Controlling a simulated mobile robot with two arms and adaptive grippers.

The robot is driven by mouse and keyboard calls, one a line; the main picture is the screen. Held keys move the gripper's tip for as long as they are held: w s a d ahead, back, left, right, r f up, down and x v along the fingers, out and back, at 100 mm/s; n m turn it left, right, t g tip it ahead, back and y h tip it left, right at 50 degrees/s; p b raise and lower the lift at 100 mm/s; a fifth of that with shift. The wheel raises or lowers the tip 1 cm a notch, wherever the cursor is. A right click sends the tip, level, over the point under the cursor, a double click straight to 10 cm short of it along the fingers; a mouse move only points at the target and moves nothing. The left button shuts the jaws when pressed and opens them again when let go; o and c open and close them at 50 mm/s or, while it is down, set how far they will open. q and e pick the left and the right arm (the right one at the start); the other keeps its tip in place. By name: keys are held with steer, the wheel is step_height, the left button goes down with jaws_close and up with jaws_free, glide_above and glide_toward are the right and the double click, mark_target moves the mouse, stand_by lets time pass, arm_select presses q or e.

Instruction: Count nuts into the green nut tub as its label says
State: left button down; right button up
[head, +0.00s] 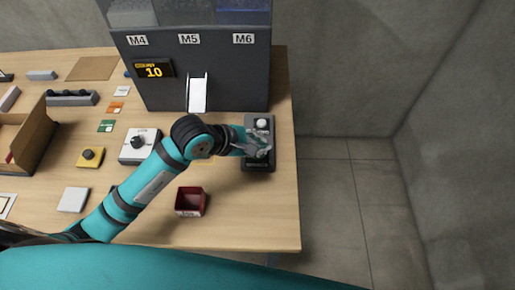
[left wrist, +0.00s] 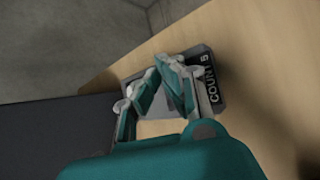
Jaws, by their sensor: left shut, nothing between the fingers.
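The bowl feeder (head: 190,75) stands at the back, with bins marked M4, M5 and M6, a lit display (head: 153,70) reading 10 and a white chute (head: 198,95). A dark control box (head: 258,166) with a white round knob (head: 262,124) sits right of the chute. My left gripper (head: 262,151) is shut and empty over the front part of this box. In the left wrist view its fingers (left wrist: 163,65) are over the box plate, beside lettering that starts COUNT (left wrist: 210,83). Contact is unclear. I cannot make out a green nut tub. My right gripper is not in view.
A dark red tub (head: 190,201) stands near the table's front. The table's right edge is close to the control box.

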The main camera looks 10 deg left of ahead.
arm_select(q)
steer(key=shift+r+p, duration=1.7)
steer(key=shift+r, duration=0.85)
steer(key=shift+f, duration=0.15)
